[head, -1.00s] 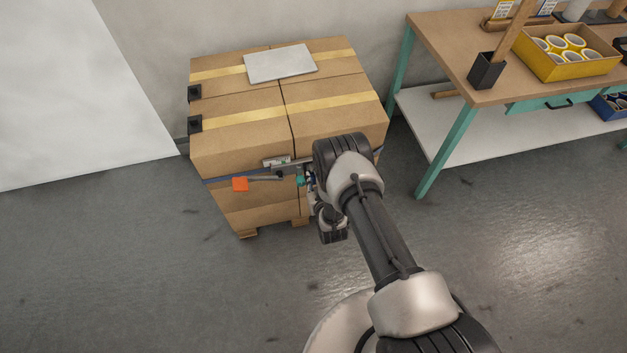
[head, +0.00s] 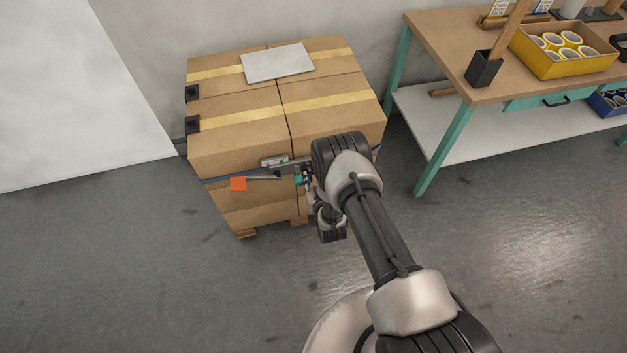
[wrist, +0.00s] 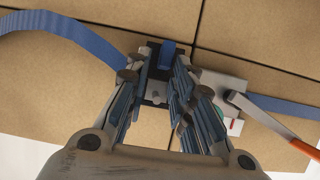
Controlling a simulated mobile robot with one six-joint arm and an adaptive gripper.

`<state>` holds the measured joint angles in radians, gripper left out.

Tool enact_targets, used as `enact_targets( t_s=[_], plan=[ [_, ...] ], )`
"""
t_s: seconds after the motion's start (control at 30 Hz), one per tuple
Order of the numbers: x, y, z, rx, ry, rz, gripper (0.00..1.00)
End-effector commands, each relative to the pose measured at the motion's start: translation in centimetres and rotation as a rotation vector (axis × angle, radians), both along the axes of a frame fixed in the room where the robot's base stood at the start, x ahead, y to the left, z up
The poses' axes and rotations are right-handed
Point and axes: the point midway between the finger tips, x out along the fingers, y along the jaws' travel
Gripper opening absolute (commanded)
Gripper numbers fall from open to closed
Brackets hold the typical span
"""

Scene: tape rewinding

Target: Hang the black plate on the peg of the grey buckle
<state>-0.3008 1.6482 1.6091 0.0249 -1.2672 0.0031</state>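In the wrist view the black plate (wrist: 156,88) sits between the fingertips of my gripper (wrist: 160,66), with blue strap (wrist: 47,20) at it. Both fingers appear to press on it from the sides. The grey buckle (wrist: 222,88) lies against the carton just right of the fingers; the right finger partly covers it. Its lever ends in an orange handle (wrist: 304,149). In the head view the buckle (head: 273,160) and orange handle (head: 238,184) show left of my wrist, on the cartons' front side. The peg cannot be made out. My arm hides the plate there.
Taped cartons (head: 235,150) stand on a pallet, with a pale sheet (head: 277,63) and black corner pieces (head: 192,124) on top. A workbench (head: 440,40) with a yellow box of rolls (head: 560,65) stands at right. The floor in front is clear.

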Motion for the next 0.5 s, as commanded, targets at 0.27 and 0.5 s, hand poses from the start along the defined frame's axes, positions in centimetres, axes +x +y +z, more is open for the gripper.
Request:
enact_targets(
  t_s=[0.27,0.5],
  plan=[
    [-2.8,-0.2,1.1,-0.001,0.006,0.016,0.35],
    [-7.3,-1.9,3.2,0.001,0.005,0.007,0.35]
  ],
)
